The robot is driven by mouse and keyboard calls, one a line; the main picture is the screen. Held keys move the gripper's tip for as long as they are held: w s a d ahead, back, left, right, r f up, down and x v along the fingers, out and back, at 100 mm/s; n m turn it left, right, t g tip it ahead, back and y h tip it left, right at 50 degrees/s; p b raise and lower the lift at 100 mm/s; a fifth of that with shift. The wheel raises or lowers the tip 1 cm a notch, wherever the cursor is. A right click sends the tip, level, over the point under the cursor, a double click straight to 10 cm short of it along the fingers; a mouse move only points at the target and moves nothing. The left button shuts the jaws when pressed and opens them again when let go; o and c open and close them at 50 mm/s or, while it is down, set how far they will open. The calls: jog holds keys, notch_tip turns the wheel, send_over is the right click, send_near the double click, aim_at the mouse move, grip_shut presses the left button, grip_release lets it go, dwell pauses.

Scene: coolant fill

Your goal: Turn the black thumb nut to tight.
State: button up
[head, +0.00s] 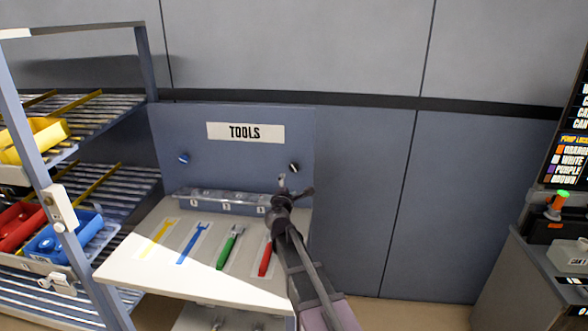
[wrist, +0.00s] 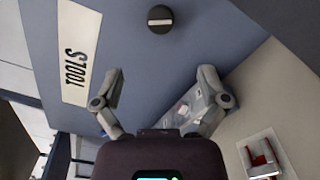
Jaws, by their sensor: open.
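The black thumb nut (head: 294,167) sits on the upright blue-grey panel, right of and below the TOOLS sign. In the wrist view the nut (wrist: 160,19) is a round black knob with a pale bar across its face, and the bar runs level in that picture. My gripper (head: 296,186) is just below the nut in the head view. In the wrist view my gripper (wrist: 161,72) has its two fingers spread wide with nothing between them. The nut lies beyond the fingertips, near the top edge and about centred between them, apart from both.
A TOOLS sign (head: 245,132) and a blue knob (head: 183,158) are on the same panel. A clear bin row (head: 225,203) runs along the panel's foot. Coloured tools, including a green one (head: 230,246), lie on the bench below. A shelf rack (head: 150,65) stands left.

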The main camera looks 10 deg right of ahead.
aim_at(294, 168)
jog(key=x, duration=1.3)
jog(key=shift+s, duration=0.1)
jog(key=shift+c, duration=0.2)
jog(key=c, duration=1.1)
